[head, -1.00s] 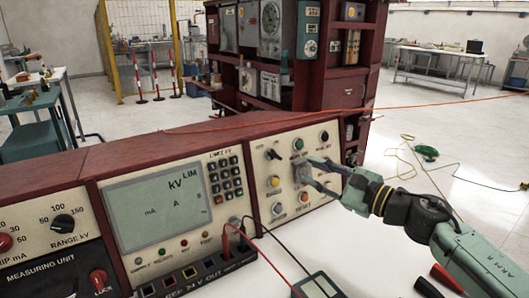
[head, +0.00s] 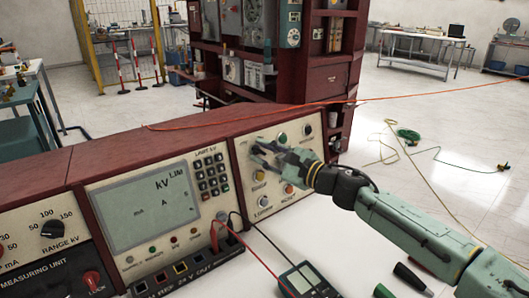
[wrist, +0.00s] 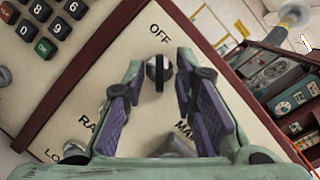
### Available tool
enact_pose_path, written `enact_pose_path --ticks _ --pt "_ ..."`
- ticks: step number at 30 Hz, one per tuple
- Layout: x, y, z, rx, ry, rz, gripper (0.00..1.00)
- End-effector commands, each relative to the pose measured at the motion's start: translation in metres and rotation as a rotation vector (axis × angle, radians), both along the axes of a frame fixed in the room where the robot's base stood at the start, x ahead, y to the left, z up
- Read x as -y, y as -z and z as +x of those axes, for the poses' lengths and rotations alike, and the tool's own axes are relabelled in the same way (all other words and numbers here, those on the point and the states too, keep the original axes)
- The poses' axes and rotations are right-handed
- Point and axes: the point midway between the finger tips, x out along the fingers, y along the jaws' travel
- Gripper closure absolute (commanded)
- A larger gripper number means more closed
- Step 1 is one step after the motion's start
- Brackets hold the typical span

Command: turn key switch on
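The key switch (wrist: 158,73) is a round metal lock with a dark upright bar, just under the printed word OFF in the wrist view. In the head view it sits at the upper left of the cream right-hand panel (head: 244,148), largely covered by my fingers. My gripper (wrist: 160,66) is open, with one purple-padded finger on each side of the key switch. In the head view my gripper (head: 261,153) reaches across the panel from the right. I cannot tell whether the fingertips touch the key; a gap shows on both sides.
A green button (head: 283,138) and a yellow button (head: 259,176) are close to my gripper. A keypad (head: 212,174) is left of the panel. A multimeter (head: 304,281) with red and black leads lies on the white bench in front.

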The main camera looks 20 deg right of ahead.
Motion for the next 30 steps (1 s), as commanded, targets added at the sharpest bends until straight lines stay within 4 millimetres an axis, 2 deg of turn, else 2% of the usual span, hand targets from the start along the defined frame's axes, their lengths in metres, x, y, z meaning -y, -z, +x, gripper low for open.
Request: enact_pose_path --ticks 3,15,30 --pt "0.0001 0.0001 -0.0002 0.000 0.000 0.000 0.74" --pt "0.0001 -0.0001 -0.0004 0.001 -0.001 0.000 1.00" --pt "0.0003 0.0004 -0.0004 -0.003 0.002 0.010 1.00"
